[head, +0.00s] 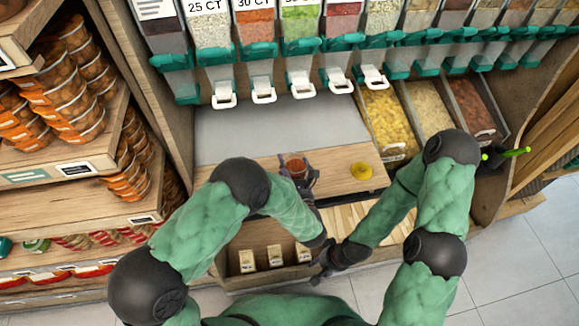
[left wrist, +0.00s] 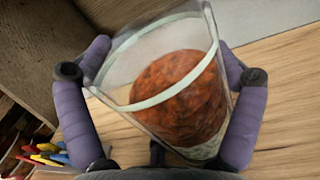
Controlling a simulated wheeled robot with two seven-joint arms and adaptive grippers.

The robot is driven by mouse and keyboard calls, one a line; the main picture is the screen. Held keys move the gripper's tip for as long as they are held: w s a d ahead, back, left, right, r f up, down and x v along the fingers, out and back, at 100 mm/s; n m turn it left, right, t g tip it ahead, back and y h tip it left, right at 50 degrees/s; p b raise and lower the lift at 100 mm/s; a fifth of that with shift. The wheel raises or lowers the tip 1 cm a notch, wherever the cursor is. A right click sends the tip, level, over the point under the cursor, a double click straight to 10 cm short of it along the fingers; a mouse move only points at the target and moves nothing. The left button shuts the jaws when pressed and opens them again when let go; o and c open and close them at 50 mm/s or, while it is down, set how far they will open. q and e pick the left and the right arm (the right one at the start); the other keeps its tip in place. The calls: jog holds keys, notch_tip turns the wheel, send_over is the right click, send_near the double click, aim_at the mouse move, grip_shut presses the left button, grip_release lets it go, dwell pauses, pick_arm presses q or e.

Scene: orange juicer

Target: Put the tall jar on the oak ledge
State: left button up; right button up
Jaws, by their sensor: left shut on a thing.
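The tall jar (left wrist: 176,92) is clear, with a pale band near its rim and reddish-brown contents. It sits between the two purple fingers of my left gripper (left wrist: 160,85), which is shut on it. My left gripper (head: 299,176) is over the ledge there. My right gripper (head: 322,268) is lower, in front of the ledge; its fingers are too small to read.
A yellow round object (head: 361,170) lies on the ledge, right of the jar. Clear dispensers with white handles (head: 300,85) hang above the grey panel (head: 270,130). Bins of yellow pieces (head: 388,118) stand at right. A shelf of orange tubs (head: 65,95) is at left.

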pick_arm(q)
jog(key=shift+f, duration=0.1)
jog(key=o, duration=1.3)
jog(key=shift+f, duration=0.1)
jog(key=shift+s+r, duration=0.1)
jog(key=shift+r, duration=0.15)
jog(key=shift+p+v, duration=1.7)
jog(key=shift+v, duration=4.25)
